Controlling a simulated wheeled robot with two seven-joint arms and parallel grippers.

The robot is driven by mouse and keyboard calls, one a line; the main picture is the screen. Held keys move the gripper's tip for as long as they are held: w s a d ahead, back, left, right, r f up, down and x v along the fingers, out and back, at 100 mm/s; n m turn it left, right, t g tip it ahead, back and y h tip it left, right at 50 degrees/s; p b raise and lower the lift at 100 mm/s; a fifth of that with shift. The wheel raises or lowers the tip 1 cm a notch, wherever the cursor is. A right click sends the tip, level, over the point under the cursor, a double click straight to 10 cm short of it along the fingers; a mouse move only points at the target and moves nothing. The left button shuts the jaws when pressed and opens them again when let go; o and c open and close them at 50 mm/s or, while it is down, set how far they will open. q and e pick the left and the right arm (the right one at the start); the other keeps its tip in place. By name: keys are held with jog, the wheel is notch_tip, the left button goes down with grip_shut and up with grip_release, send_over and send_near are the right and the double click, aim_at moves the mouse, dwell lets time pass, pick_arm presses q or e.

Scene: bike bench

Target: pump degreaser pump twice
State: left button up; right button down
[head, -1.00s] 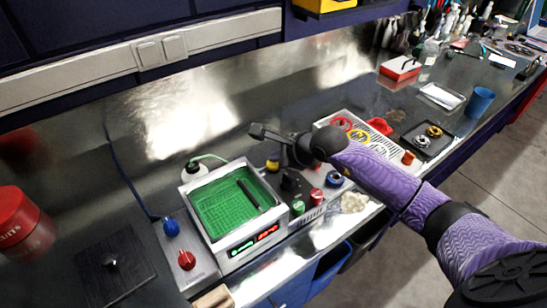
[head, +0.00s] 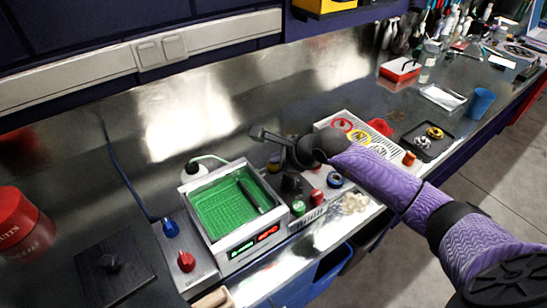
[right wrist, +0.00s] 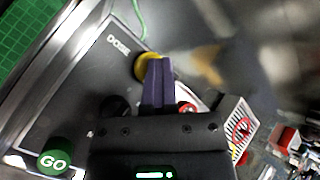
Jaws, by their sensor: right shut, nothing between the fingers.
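A yellow round knob beside the word DOSE (right wrist: 139,66) shows in the right wrist view, on a dark panel. It is partly covered by my fingers, and I cannot tell whether they touch it. In the head view the small yellow knob (head: 273,164) shows below and beside my right gripper (head: 260,134). My right gripper, also in the right wrist view (right wrist: 157,60), is shut and empty, its fingers over the knob's area. My left gripper is not in view.
A metal tank with a green basket (head: 225,208) stands left of the gripper. A green GO button (right wrist: 53,163), a red knob (head: 316,197) and a blue knob (head: 335,179) are close by. A slotted rack (head: 372,136) lies to the right.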

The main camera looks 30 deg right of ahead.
aim_at(277, 165)
jog(key=shift+s+f, duration=0.15)
jog(key=shift+f, duration=0.1)
jog(key=shift+r+p, duration=0.3)
jog(key=shift+r, duration=0.05)
notch_tip(277, 165, up, 5)
jog(key=p, duration=0.3)
jog(key=shift+p, duration=0.3)
jog(key=shift+r, duration=0.4)
dwell(0.4)
dwell(0.8)
